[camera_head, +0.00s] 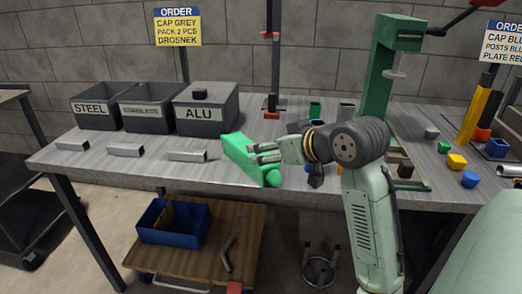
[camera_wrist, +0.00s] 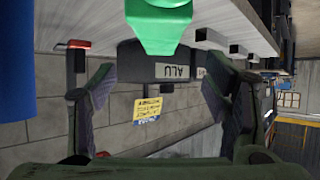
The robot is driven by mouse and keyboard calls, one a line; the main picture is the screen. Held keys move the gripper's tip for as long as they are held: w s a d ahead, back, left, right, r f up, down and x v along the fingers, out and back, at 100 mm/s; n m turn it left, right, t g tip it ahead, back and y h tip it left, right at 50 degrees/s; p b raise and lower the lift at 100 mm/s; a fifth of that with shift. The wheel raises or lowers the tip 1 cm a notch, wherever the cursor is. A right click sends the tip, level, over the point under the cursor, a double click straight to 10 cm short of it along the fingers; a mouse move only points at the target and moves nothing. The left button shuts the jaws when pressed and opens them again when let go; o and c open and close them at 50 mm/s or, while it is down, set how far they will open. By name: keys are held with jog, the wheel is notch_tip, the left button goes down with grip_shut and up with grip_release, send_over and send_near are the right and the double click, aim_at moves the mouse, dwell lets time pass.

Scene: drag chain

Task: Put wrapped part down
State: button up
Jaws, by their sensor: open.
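A bright green wrapped part (camera_head: 240,154) lies on the grey workbench (camera_head: 130,166), left of the middle and near the front edge. It is long, with a rounded near end, and also shows at the top of the wrist view (camera_wrist: 158,25). My gripper (camera_head: 257,153) is beside its right side in the head view. In the wrist view my gripper (camera_wrist: 158,80) has its two fingers spread, with nothing between them; the part is above them in the picture. I cannot tell whether a finger touches it. My gripper hides a little of the bench behind.
Grey bins marked STEEL (camera_head: 98,107) and ALU (camera_head: 207,110) stand at the back left. Several metal profiles, one here (camera_head: 187,156), lie before them. A wooden cart (camera_head: 185,258) with a blue bin is below the bench.

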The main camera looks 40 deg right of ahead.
jog(key=shift+v, duration=0.8)
